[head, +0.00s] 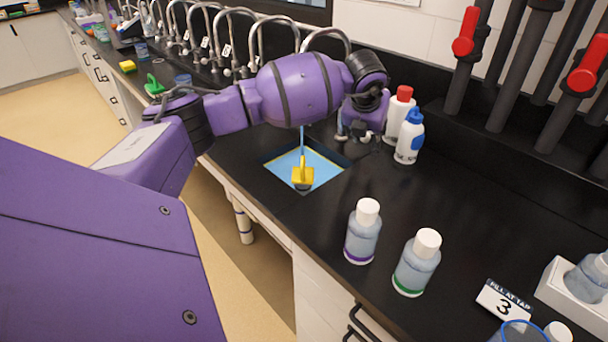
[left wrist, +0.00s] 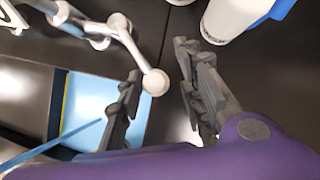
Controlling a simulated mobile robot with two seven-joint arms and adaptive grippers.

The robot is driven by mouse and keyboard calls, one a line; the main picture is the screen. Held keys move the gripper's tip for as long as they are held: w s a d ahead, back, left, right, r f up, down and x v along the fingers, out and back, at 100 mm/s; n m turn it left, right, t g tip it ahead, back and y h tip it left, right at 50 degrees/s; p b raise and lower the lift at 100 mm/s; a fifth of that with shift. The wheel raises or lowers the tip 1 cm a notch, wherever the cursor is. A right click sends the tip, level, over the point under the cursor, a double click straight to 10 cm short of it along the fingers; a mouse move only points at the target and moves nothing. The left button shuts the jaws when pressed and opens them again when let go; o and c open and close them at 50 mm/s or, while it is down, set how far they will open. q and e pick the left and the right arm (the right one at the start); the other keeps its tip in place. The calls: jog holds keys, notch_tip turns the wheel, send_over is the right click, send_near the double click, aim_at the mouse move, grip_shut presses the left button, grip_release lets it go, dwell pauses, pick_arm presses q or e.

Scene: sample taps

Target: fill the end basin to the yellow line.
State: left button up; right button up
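The end basin (head: 334,160) is set in the black counter and holds blue water, with a blue stream falling into it. A thin yellow line runs along its inner wall, close to the water's edge; the exact gap is unclear. A yellow-handled piece with a dark base (head: 303,176) is at the basin's front side. My left gripper (head: 360,135) is just right of the basin, its fingers partly hidden. In the left wrist view its fingers (left wrist: 160,95) are apart, with the round-ended tap lever (left wrist: 155,82) between them, not visibly gripped. My right gripper is out of view.
Red-capped (head: 399,115) and blue-capped (head: 410,137) bottles stand close right of my left gripper. Two white-capped bottles (head: 363,232) (head: 417,263) stand nearer the front. Curved taps (head: 240,40) line the back.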

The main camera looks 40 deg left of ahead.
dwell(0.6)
pick_arm(q)
jog(key=a, duration=0.1)
jog(key=s+a, duration=0.1)
jog(key=a, duration=0.1)
jog(key=s+a, duration=0.1)
jog(key=a, duration=0.1)
jog(key=shift+s+a, duration=0.15)
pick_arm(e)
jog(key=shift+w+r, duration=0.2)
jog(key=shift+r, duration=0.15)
pick_arm(q)
jog(key=shift+a, duration=0.1)
jog(key=a+p+v, duration=0.1)
jog(key=p+v, duration=0.3)
jog(key=v, duration=0.2)
jog(key=shift+s+d+r, duration=0.2)
jog(key=shift+s+r, duration=0.15)
jog(key=shift+r, duration=0.05)
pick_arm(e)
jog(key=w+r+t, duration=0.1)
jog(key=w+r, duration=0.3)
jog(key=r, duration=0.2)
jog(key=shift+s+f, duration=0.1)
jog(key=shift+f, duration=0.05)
